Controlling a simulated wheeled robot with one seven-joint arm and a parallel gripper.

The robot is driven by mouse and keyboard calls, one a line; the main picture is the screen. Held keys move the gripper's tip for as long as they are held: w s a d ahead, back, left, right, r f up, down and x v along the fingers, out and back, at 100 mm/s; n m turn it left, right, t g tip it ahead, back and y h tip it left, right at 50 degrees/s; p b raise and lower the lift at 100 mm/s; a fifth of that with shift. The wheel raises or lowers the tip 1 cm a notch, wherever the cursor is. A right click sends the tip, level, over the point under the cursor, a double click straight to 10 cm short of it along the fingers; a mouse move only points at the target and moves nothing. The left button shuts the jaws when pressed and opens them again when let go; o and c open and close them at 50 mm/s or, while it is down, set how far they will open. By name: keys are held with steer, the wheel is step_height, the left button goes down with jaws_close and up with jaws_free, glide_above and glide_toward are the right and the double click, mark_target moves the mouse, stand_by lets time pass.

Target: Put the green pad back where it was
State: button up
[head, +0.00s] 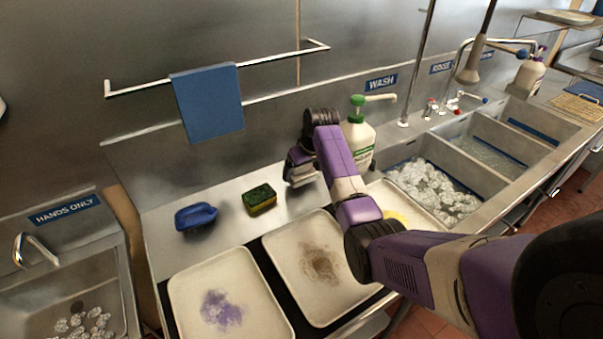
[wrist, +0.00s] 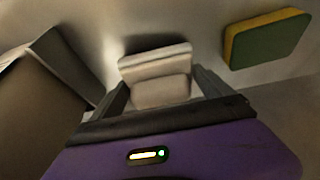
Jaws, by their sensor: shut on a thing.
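A pad with a dark green top and yellow side (head: 259,200) lies flat on the steel counter, left of my gripper (head: 300,178). In the wrist view the green and yellow pad (wrist: 267,40) is at the upper right, outside my fingers and apart from them. My gripper points down near the back of the counter and is shut on a pale cream block (wrist: 158,82), seen between the fingers in the wrist view. What the block is, and whether it touches the counter, I cannot tell.
A blue object (head: 196,216) lies left of the pad. A stained tray (head: 282,245) and a purple-marked tray (head: 190,285) lie in front. A white bottle with a green pump (head: 360,140) stands close to the right of my gripper. A blue cloth (head: 208,103) hangs on the wall rail.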

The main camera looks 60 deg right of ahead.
steer(key=shift+f, duration=1)
steer(key=o, duration=1.1)
steer(key=shift+f, duration=0.1)
steer(key=shift+c, duration=0.2)
steer(key=b+v, duration=0.1)
steer(key=v, duration=1.1)
